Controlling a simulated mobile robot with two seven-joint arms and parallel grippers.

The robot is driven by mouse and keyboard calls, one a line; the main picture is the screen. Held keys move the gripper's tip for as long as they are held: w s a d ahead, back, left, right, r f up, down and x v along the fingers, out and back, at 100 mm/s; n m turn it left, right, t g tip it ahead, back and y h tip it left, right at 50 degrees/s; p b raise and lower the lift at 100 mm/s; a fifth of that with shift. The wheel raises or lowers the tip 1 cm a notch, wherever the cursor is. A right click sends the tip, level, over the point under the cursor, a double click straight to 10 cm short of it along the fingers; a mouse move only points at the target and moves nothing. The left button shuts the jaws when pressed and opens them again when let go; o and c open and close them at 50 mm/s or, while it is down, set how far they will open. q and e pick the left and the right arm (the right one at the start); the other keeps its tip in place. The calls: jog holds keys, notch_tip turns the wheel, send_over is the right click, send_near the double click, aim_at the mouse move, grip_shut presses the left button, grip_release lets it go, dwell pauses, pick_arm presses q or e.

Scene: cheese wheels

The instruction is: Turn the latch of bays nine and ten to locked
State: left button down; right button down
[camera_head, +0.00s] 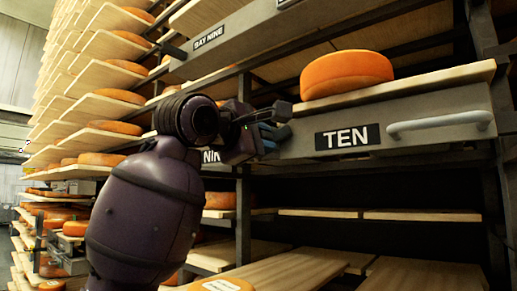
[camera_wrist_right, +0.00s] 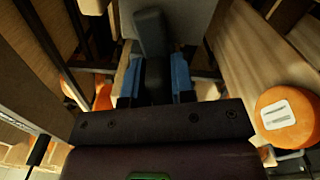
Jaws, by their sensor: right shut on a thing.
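My right gripper (camera_head: 268,134) is at the post between the drawer front labelled TEN (camera_head: 347,137) and the one labelled NINE (camera_head: 212,156), whose label is partly hidden by my arm. Its blue fingers are shut on the dark latch handle (camera_head: 279,111), which sticks out beside the left end of the TEN front. In the right wrist view the latch handle (camera_wrist_right: 150,32) stands between the two blue fingers (camera_wrist_right: 155,82). The latch's pivot and any lock marking are hidden behind the gripper. My left gripper is not in view.
An orange cheese wheel (camera_head: 346,73) sits on the board above the TEN front, which has a grey bar handle (camera_head: 440,123). Shelves of cheese wheels (camera_head: 113,97) rise at the left. Mostly bare boards (camera_head: 290,268) lie below. Another labelled wheel (camera_wrist_right: 288,117) shows in the right wrist view.

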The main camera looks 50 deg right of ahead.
jog(key=shift+f+m+b, duration=0.1)
jog(key=shift+m+b, duration=0.55)
jog(key=shift+m, duration=0.95)
jog(key=c, duration=1)
grip_release()
jog(key=shift+c, duration=0.2)
jog(key=shift+a, duration=0.15)
jog(key=s+a, duration=0.1)
jog(key=a, duration=0.9)
jog(key=shift+a+b, duration=0.25)
jog(key=shift+b, duration=0.15)
